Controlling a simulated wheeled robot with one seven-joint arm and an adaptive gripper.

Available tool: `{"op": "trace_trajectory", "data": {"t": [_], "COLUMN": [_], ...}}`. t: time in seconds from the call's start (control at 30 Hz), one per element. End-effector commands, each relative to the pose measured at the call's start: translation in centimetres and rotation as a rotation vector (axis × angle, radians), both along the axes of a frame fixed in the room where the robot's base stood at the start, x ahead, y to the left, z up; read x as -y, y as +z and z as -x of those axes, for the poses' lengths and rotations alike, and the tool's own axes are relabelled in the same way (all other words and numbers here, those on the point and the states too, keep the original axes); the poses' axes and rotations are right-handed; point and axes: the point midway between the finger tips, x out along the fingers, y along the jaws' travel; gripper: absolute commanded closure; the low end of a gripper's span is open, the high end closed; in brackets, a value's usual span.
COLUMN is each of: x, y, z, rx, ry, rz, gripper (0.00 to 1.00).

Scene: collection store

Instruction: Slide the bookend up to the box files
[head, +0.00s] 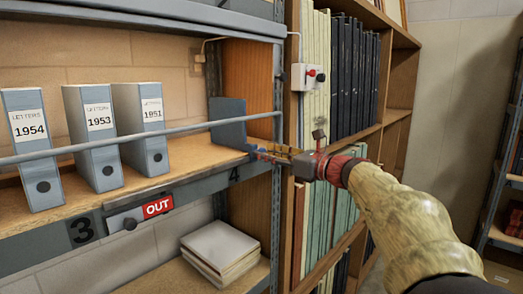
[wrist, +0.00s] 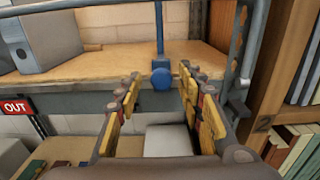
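The bookend (head: 229,120) is a blue-grey upright plate near the right end of the shelf. My gripper (head: 262,151) is at the shelf's front edge by the bookend. Its fingers (wrist: 160,73) are open, one on each side of the knob, with visible space on both sides.
A grey rail (head: 100,143) runs along the shelf front above the boards. A red OUT sign (head: 158,206) hangs on the shelf edge. A steel post (head: 277,120) and a wooden bookcase (head: 404,70) stand right of the bookend. A paper stack (head: 219,247) lies below.

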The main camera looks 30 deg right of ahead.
Motion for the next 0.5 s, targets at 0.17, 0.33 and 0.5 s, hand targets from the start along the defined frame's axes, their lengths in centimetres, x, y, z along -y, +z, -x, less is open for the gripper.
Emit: {"op": "trace_trajectory", "data": {"t": [0.17,0.33,0.5], "x": [-0.7,-0.9,-0.9], "y": [0.1,0.0,-0.1], "z": [-2.0,-2.6,-2.7], "rx": [0.0,0.0,0.0], "ry": [0.001,-0.001,-0.001], "rz": [0.0,0.001,0.001], "gripper": [0.62,0.62,0.62]}}
